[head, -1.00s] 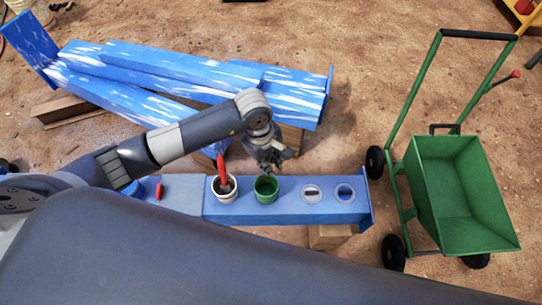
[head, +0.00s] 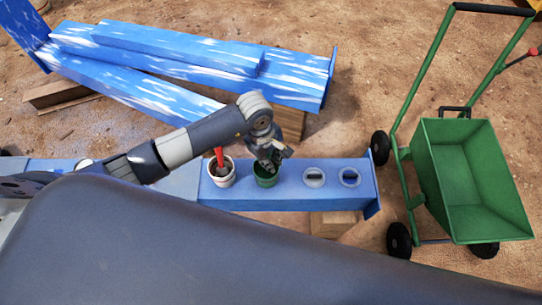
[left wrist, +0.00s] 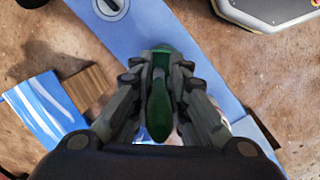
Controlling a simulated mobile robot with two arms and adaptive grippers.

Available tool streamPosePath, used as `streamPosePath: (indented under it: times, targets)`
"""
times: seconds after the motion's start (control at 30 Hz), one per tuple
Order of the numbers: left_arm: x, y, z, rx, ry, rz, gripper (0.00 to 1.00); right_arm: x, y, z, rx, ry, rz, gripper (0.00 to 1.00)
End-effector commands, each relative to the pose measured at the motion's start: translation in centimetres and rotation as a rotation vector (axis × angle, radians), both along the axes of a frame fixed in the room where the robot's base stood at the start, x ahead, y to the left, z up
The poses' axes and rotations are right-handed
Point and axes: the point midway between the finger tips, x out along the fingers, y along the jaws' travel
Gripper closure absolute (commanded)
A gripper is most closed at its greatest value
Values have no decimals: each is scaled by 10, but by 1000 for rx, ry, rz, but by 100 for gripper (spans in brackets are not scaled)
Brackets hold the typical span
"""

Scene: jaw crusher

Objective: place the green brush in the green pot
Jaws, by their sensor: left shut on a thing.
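The green pot (head: 266,181) stands upright on the blue beam, between a white pot and two round fittings. My left gripper (head: 270,166) is right over the green pot, and its fingers cover part of the pot's opening. In the left wrist view, my left gripper (left wrist: 160,70) is shut on the green brush (left wrist: 158,112), whose handle end points toward the camera. The green pot (left wrist: 163,48) shows just beyond the fingertips there. The brush's lower end is hidden, so I cannot tell how far it is inside the pot. My right gripper is not in view.
The white pot (head: 221,178) with a red brush (head: 219,157) in it stands close on the left. Two round fittings (head: 314,177) sit in the beam (head: 330,200) to the right. A green cart (head: 468,185) stands farther right. Blue-and-white painted beams (head: 180,48) lie behind.

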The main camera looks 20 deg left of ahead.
Motion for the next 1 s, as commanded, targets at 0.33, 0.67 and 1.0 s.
streamPosePath:
  times: [0.33,0.67,1.0]
  targets:
    - [0,-1,-42,-1,0,0,100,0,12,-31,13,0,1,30]
    - [0,0,-53,0,-1,-1,100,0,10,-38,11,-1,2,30]
    - [0,0,-53,0,0,-1,66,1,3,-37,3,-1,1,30]
